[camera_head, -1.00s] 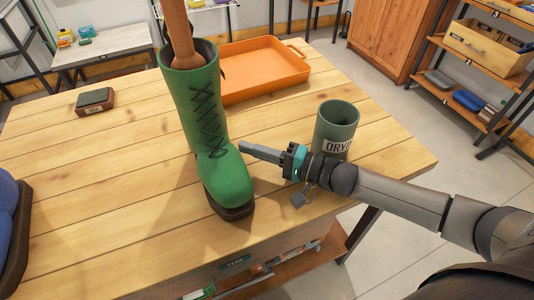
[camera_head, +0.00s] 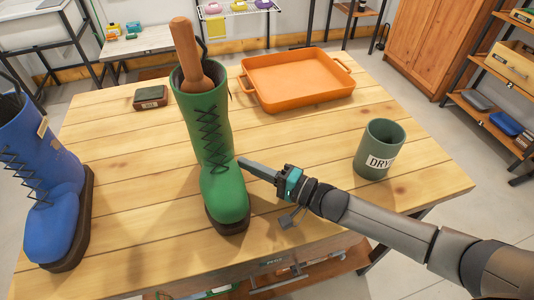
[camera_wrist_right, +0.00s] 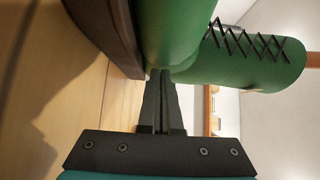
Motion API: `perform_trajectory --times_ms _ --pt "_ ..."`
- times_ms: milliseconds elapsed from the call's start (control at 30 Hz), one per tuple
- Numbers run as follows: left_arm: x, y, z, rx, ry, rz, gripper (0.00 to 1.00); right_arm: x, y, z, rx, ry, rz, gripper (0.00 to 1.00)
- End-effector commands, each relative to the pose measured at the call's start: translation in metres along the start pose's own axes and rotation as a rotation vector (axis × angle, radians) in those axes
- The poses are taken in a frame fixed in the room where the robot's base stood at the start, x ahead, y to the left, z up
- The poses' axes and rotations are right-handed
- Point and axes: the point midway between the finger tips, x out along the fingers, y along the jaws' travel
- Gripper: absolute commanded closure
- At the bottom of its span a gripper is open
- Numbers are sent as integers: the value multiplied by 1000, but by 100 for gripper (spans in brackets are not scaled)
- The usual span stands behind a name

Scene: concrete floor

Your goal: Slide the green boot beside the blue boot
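The green boot (camera_head: 218,165) stands upright on the wooden table, with a wooden handle-like piece (camera_head: 188,58) sticking up out of its shaft. The blue boot (camera_head: 48,190) stands upright at the table's left side, with a wide strip of bare table between the two. My right gripper (camera_head: 242,163) is at the right side of the green boot, its fingers together and their tips at or very near the boot. In the right wrist view the shut fingers (camera_wrist_right: 163,95) point at the green boot (camera_wrist_right: 185,35) and hold nothing between them. My left gripper is not in view.
An orange tray (camera_head: 300,101) lies at the back of the table. A green-grey cup (camera_head: 379,142) labelled "DRY" stands to the right, near my right arm. A small dark box (camera_head: 151,96) sits at the back left. The table (camera_head: 130,180) between the boots is clear.

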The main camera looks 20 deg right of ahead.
Motion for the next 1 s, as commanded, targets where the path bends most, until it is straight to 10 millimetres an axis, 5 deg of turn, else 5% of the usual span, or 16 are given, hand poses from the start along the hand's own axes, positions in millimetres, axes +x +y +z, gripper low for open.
perform_trajectory --times_ms 233,700,1000 --pt "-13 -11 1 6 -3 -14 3 46 -2 46 5 -2 -6 100" --pt "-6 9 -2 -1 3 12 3 123 1 123 4 -2 -4 100" --pt "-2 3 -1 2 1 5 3 144 0 144 0 -2 0 100"
